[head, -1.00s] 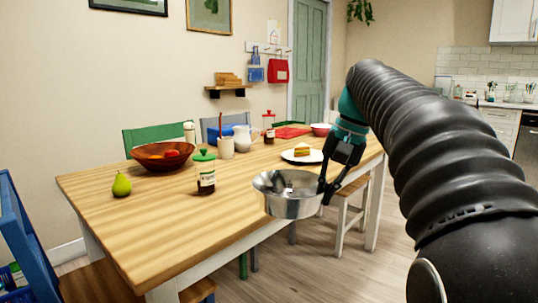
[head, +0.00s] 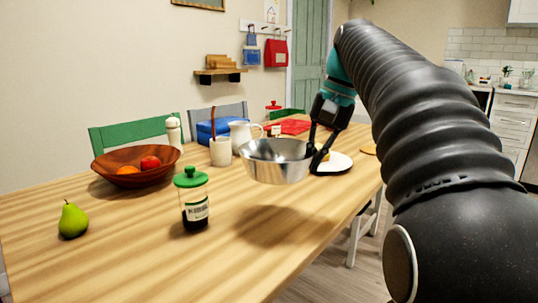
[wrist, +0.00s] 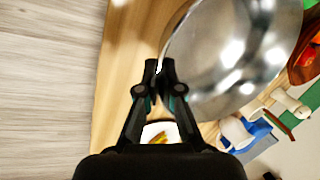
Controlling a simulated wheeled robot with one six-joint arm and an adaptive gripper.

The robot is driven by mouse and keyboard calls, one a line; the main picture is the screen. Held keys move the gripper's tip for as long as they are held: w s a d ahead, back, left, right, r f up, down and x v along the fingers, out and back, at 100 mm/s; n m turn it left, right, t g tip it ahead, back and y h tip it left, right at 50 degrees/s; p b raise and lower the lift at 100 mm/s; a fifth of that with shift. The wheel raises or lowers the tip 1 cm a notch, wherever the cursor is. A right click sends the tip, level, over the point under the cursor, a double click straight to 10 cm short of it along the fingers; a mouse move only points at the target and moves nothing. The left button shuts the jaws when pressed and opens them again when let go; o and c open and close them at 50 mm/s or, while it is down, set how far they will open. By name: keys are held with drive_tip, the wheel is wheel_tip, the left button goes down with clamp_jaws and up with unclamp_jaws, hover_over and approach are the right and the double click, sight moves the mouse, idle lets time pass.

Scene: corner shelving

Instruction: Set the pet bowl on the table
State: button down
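The pet bowl (head: 276,168) is a shiny metal bowl, held upright in the air above the wooden table (head: 130,255). A shadow lies on the tabletop below it. My gripper (head: 314,152) is shut on the bowl's right rim in the head view. In the wrist view, my gripper's fingertips (wrist: 158,68) meet at the rim of the bowl (wrist: 235,55), which fills the upper right.
A jar with a green lid (head: 194,205) stands left of the bowl, and a pear (head: 72,220) farther left. A wooden fruit bowl (head: 120,172), a utensil crock (head: 221,152), a white pitcher (head: 241,133) and a plate (head: 340,163) stand behind. The table's front middle is clear.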

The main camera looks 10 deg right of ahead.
hover_over(294, 196)
drive_tip(key=d, duration=0.1)
wheel_tip(294, 196, down, 7)
drive_tip(key=shift+s+r, duration=0.1)
drive_tip(key=shift+s, duration=0.05)
drive_tip(key=shift+f+b, duration=1)
drive_tip(key=shift+f, duration=1.05)
drive_tip(key=shift+f, duration=0.1)
drive_tip(key=c, duration=1.7)
unclamp_jaws()
drive_tip(key=o, duration=0.4)
drive_tip(key=p+v, duration=0.4)
drive_tip(key=v, duration=0.8)
